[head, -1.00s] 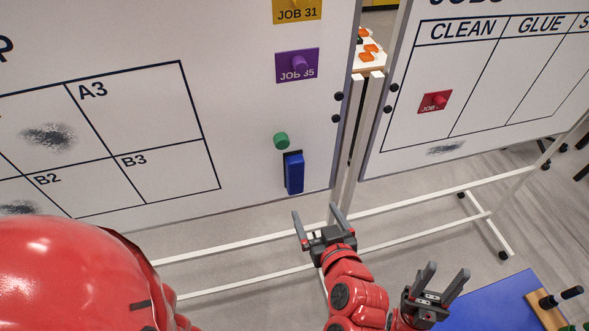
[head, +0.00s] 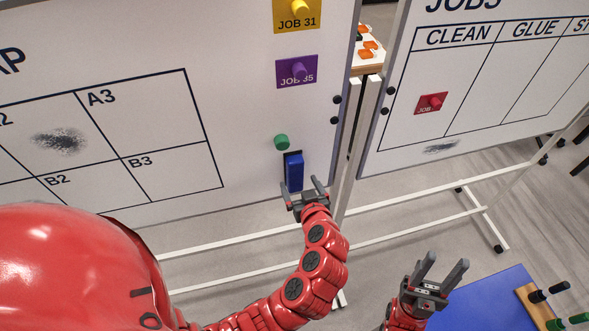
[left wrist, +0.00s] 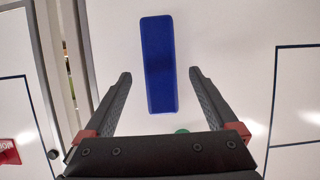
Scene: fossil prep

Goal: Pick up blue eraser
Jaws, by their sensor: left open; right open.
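The blue eraser (head: 294,171) sits upright on the left whiteboard, below a green round magnet (head: 282,142). My left gripper (head: 304,190) is open just below the eraser's lower end in the head view. In the left wrist view the eraser (left wrist: 158,64) lies ahead of the open fingers (left wrist: 158,78), in line with the gap between them. It appears to reach partly into that gap, and no finger touches it. My right gripper (head: 440,268) is open and empty at the lower right.
The left whiteboard (head: 240,110) carries a grid with black smudges, a yellow JOB 31 tag (head: 297,14) and a purple JOB 35 tag (head: 297,71). The right whiteboard (head: 490,80) holds a red tag (head: 431,103). White stand rails (head: 400,204) run below. A blue surface (head: 482,300) is at lower right.

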